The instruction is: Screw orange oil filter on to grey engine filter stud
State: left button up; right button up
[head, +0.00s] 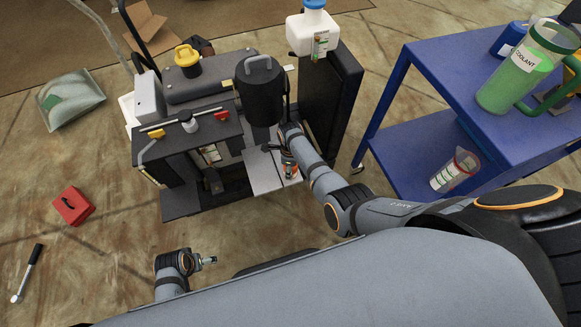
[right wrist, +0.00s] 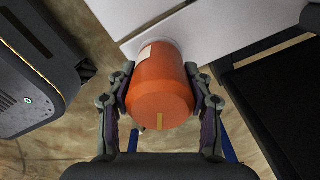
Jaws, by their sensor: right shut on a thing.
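The orange oil filter (right wrist: 160,85) fills the middle of the right wrist view, between the two fingers of my right gripper (right wrist: 162,95), which is shut on it. A small part of the filter (head: 291,170) also shows in the head view beside the light grey engine panel (head: 262,172). In the right wrist view the filter's far end is at or very near the light grey surface (right wrist: 145,15); I cannot tell whether it touches. The grey engine filter stud is hidden. My left gripper (head: 209,261) is low in the head view, away from the engine, and its finger opening is unclear.
A black cylinder (head: 260,95) stands above the panel on the dark engine (head: 190,135). A blue cart (head: 430,125) with a coolant jug (head: 525,75) stands at the right. A red box (head: 73,206) and a wrench (head: 27,272) lie on the left floor.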

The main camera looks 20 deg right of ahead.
jog(key=shift+r+m, duration=0.1)
jog(key=shift+m, duration=0.7)
jog(key=m, duration=0.3)
jog(key=shift+m+p, duration=0.3)
jog(key=o, duration=1.5)
